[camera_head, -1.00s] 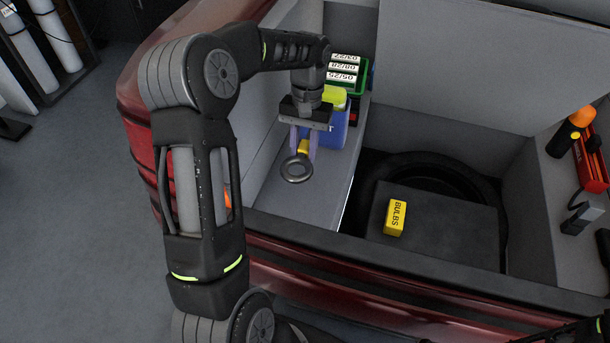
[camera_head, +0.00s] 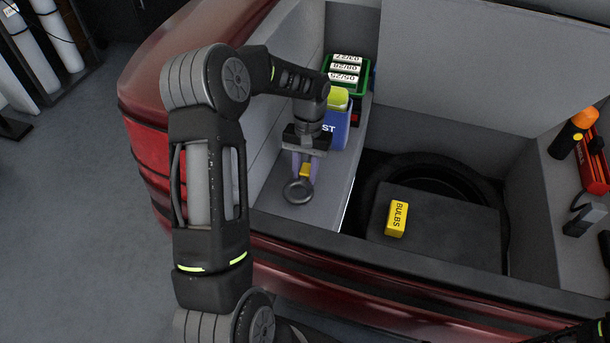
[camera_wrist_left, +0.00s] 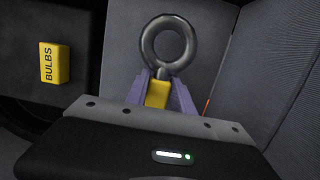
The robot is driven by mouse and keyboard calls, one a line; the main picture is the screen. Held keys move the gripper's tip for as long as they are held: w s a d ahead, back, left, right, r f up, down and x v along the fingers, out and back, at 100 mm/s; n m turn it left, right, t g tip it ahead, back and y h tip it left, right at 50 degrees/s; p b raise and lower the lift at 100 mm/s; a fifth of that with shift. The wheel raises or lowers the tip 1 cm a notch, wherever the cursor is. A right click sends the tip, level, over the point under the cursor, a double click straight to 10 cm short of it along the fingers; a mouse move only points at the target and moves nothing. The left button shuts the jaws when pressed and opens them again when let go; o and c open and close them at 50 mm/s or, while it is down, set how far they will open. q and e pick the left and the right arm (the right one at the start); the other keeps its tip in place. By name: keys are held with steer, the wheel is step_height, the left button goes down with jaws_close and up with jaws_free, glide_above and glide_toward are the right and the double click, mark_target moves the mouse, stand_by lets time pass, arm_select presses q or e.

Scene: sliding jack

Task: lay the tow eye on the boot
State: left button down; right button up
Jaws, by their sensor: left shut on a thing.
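The tow eye is a dark metal ring (camera_head: 299,191) with a yellow shank. My left gripper (camera_head: 303,172) is shut on the yellow shank, with the ring sticking out past the fingertips. In the left wrist view the ring (camera_wrist_left: 168,42) stands clear beyond the purple fingers (camera_wrist_left: 160,92). The gripper points down over the grey left side shelf of the car boot (camera_head: 268,198). I cannot tell whether the ring touches the shelf. My right gripper is not in view.
A yellow bulbs box (camera_head: 396,219) lies on the dark boot floor panel (camera_head: 440,236). A blue bottle (camera_head: 337,126) and a green case (camera_head: 346,72) stand behind my left gripper on the shelf. A red tool (camera_head: 592,160) and an orange-topped item (camera_head: 575,130) are on the right ledge.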

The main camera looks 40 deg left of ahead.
mark_target(308, 166)
arm_select(q)
steer(key=shift+f, duration=0.7)
steer(key=shift+f+b, duration=0.4)
steer(key=shift+f, duration=0.2)
steer(key=c, duration=1.1)
jaws_free()
steer(key=shift+r, duration=0.15)
steer(key=shift+r+p, duration=0.3)
steer(key=r, duration=0.4)
steer(key=w+r, duration=0.1)
steer(key=r, duration=0.3)
steer(key=w+r+p, duration=0.1)
steer(key=r, duration=0.3)
steer(key=shift+a+r, duration=0.1)
steer(key=shift+a, duration=0.25)
